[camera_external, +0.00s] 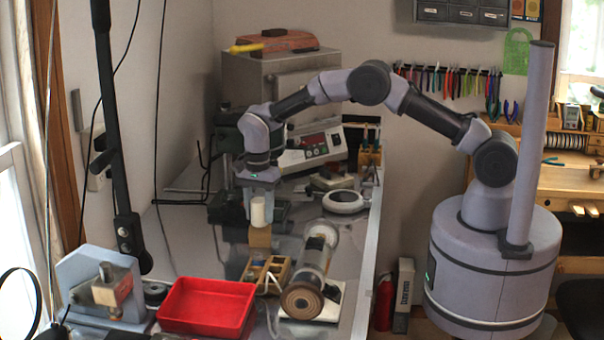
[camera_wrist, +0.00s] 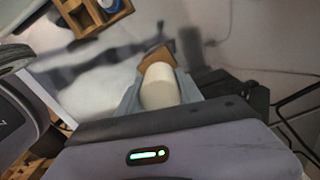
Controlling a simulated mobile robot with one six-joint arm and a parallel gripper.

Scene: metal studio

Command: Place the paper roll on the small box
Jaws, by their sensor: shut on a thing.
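The paper roll (camera_external: 258,212) is a small white cylinder, held upright between the fingers of my gripper (camera_external: 262,210). In the wrist view the roll (camera_wrist: 159,86) fills the space between the grey fingertips of my gripper (camera_wrist: 160,92). The small box (camera_external: 260,238) is a brown block directly below the roll. In the wrist view part of the box (camera_wrist: 155,57) shows just beyond the roll. The roll's lower end is at or just above the box top; I cannot tell whether they touch.
A wooden compartment tray (camera_external: 265,272) and a cylindrical machine (camera_external: 307,265) stand in front of the box. A red tray (camera_external: 207,305) is at the front left. An instrument with a display (camera_external: 312,147) stands behind. Some bare grey table (camera_external: 200,250) lies left of the box.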

